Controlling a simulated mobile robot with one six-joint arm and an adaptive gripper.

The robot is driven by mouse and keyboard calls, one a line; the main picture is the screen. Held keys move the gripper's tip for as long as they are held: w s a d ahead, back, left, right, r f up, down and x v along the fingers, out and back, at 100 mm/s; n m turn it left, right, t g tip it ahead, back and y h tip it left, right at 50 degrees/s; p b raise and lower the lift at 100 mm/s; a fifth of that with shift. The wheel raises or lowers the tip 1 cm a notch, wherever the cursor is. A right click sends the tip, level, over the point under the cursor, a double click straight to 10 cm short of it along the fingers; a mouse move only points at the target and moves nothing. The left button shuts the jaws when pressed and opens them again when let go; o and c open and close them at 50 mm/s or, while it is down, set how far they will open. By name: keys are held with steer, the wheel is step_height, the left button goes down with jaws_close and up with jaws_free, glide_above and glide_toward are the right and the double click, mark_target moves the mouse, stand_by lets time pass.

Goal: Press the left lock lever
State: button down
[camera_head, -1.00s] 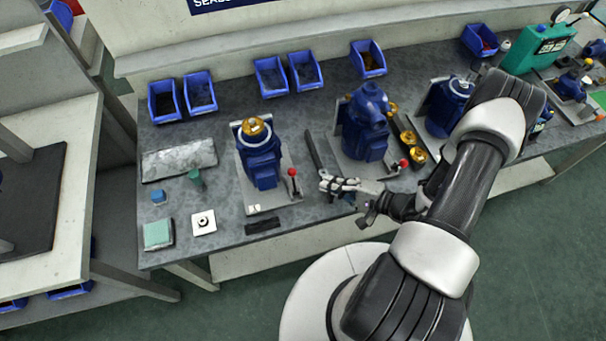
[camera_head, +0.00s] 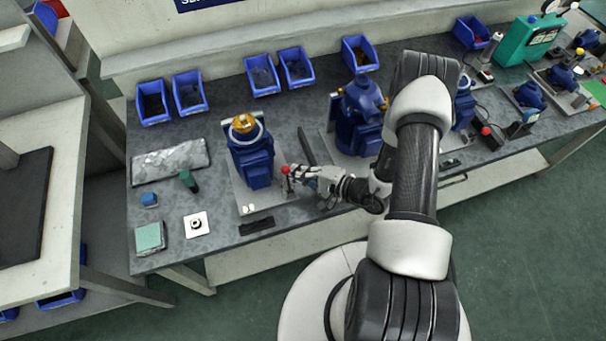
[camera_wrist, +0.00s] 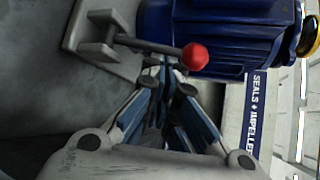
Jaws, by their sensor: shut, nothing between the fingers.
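The left lock lever has a red ball knob (camera_head: 285,169) and stands at the right side of the left blue pump (camera_head: 250,165) on its grey plate (camera_head: 277,203). My gripper (camera_head: 295,172) is shut and empty, just right of the knob. In the wrist view the lever's grey rod (camera_wrist: 150,46) runs sideways to the faceted red knob (camera_wrist: 195,56). My fingertips (camera_wrist: 172,75) are close below the rod and knob; I cannot tell whether they touch. The blue pump body (camera_wrist: 215,35) is behind the knob.
A second blue pump (camera_head: 358,115) stands to the right, partly behind my arm. A dark bar (camera_head: 306,146) lies between the two pumps. Blue bins (camera_head: 262,75) line the back of the bench. A green block (camera_head: 150,237) and a white square plate (camera_head: 196,224) lie at the left.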

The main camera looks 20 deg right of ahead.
mark_target(288, 183)
steer(key=shift+s+r, duration=0.25)
steer(key=shift+s, duration=0.2)
stand_by(0.6)
steer(key=shift+s, duration=0.1)
steer(key=shift+s+r+b, duration=0.15)
steer(key=shift+s+b, duration=0.3)
steer(key=shift+s, duration=0.4)
steer(key=shift+s+b, duration=0.4)
steer(key=shift+s, duration=0.45)
steer(key=shift+s+a+f, duration=0.1)
steer(key=shift+s+f, duration=0.1)
steer(key=shift+s, duration=0.1)
steer(key=v, duration=1.2)
steer(key=shift+w+d, duration=0.2)
steer(key=shift+w, duration=0.1)
steer(key=shift+r, duration=0.15)
